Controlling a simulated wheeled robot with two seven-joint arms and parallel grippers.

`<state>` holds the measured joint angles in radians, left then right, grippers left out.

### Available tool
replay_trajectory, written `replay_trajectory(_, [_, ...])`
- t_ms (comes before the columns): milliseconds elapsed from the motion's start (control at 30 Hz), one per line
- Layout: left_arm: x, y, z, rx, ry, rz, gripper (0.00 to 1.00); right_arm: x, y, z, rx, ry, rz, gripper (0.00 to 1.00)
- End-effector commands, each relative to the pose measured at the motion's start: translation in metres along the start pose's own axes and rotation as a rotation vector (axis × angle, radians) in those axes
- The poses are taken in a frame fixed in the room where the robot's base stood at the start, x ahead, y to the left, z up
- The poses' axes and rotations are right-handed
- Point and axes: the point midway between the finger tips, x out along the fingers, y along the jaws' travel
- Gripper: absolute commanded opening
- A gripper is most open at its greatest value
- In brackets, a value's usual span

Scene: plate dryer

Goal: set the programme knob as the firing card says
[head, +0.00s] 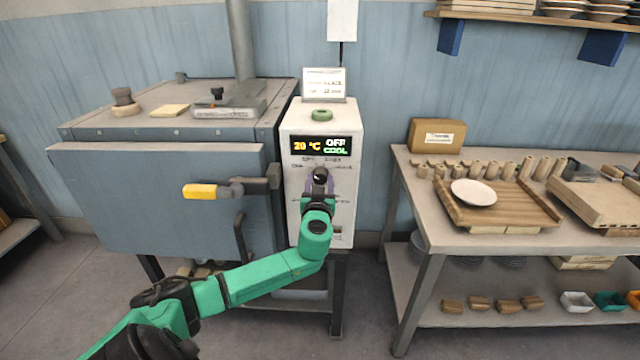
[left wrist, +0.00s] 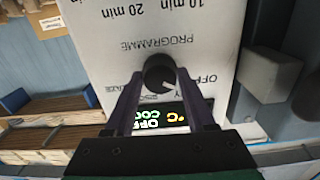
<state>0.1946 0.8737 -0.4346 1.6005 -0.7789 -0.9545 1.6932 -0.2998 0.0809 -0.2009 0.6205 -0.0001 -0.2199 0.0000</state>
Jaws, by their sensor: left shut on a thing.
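The black programme knob (head: 320,175) is on the front of the white control box (head: 342,222), under the display (head: 321,146). The display reads 20 °C, OFF and COOL. My right gripper is out of view.
A blue-grey kiln (head: 170,200) with a yellow-ended handle (head: 200,191) stands left of the box. A table (head: 425,240) with a tray (head: 540,211) and white plate (head: 474,193) stands to the right.

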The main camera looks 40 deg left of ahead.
Motion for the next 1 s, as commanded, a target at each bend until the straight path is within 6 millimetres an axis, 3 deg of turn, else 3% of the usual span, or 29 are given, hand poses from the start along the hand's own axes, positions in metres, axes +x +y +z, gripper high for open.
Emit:
replay_trajectory(400, [0.000, 0.000, 0.006, 0.238, 0.000, -0.001, 0.00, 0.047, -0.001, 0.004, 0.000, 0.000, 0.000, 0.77])
replay_trajectory(1000, [0.000, -0.001, -0.001, 0.815, -0.001, -0.002, 0.00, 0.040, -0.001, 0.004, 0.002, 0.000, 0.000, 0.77])
